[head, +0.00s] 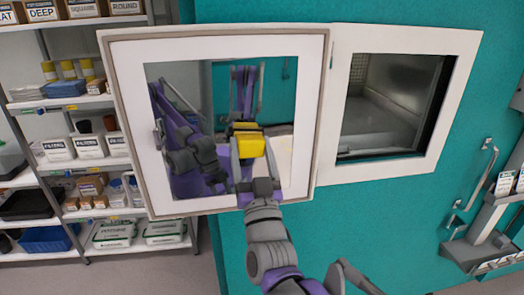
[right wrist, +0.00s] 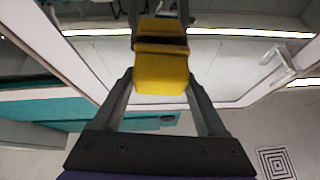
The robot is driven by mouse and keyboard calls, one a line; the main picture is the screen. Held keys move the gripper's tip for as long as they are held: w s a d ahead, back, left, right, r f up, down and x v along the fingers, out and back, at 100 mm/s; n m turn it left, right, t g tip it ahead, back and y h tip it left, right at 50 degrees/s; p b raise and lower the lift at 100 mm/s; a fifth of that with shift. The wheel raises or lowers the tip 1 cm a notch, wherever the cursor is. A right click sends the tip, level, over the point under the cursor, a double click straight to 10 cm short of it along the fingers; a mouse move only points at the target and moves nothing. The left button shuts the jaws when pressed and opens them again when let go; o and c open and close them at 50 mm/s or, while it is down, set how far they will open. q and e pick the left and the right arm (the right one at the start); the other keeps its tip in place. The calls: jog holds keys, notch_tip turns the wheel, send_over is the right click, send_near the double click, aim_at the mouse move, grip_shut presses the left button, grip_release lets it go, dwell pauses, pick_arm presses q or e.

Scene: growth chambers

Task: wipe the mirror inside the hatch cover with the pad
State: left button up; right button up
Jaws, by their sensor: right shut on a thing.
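The hatch cover (head: 326,110) stands swung open to the left, a pale frame around the mirror (head: 180,75). The mirror reflects my body and arms. My right gripper (head: 256,165) is in front of the mirror's lower right part, shut on the yellow pad (head: 250,147). In the right wrist view the pad (right wrist: 160,75) sits between the two fingers, with its yellow reflection just beyond it. I cannot tell whether the pad touches the glass. My left gripper shows only as part of the reflection.
The hatch opening (head: 395,105) is right of the cover, in the teal wall (head: 400,210). A shelf rack (head: 75,100) with boxes stands at left behind the cover. A grey wall fixture (head: 485,235) is at the right edge.

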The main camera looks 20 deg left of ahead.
jog(key=shift+s+a, duration=0.35)
jog(key=shift+s+a+b, duration=0.2)
jog(key=shift+a+b, duration=0.1)
jog(key=shift+a, duration=0.3)
jog(key=shift+s+a, duration=0.75)
jog(key=shift+a, duration=0.2)
pick_arm(q)
jog(key=shift+s+f, duration=0.25)
jog(key=shift+f, duration=0.2)
jog(key=shift+s+f, duration=0.2)
jog(key=shift+f, duration=0.25)
pick_arm(e)
jog(key=shift+w, duration=0.1)
jog(key=s+d, duration=0.5)
jog(key=s, duration=0.2)
jog(key=shift+s+d, duration=0.15)
jog(key=shift+d, duration=0.1)
